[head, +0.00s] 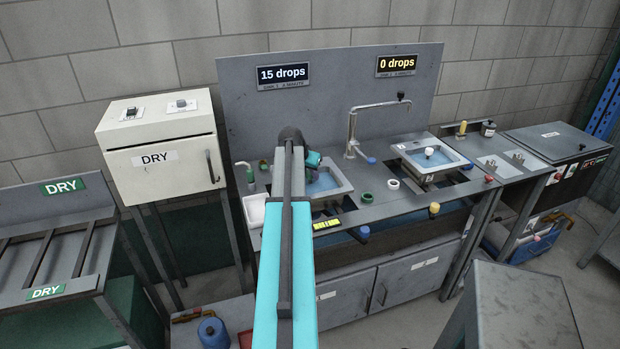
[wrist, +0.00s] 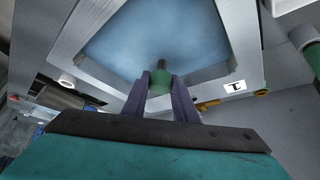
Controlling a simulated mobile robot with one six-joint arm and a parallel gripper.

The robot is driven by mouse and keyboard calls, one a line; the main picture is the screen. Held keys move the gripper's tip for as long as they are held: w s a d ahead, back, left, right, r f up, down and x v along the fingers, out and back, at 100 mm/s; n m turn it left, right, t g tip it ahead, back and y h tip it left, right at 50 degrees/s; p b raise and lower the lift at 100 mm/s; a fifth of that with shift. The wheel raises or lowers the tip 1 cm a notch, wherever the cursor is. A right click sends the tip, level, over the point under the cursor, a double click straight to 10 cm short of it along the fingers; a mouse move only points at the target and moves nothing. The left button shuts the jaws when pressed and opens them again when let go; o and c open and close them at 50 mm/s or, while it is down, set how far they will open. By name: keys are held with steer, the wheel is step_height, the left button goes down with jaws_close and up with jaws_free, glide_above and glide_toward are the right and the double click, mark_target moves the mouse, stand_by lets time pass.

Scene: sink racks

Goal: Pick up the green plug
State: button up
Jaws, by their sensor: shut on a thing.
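The green plug (wrist: 160,82) is between the fingertips of my gripper (wrist: 160,86) in the wrist view, with a dark stem on its far end. My gripper is shut on it. Behind the plug in that view is a square sink basin (wrist: 92,48) with blue water. In the head view my arm reaches to the left sink (head: 342,187), and the arm hides the fingertips and the held plug. A small green ring-shaped piece (head: 366,197) lies on the counter right of that sink.
A white ring (head: 393,184) lies beside the green one. A tap (head: 352,130) stands between the left sink and the right sink (head: 452,160). A white DRY cabinet (head: 170,185) stands left, and a grey block (head: 520,305) is at front right.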

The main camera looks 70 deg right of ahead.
steer(key=shift+r+b, duration=1.55)
steer(key=shift+r, duration=3.3)
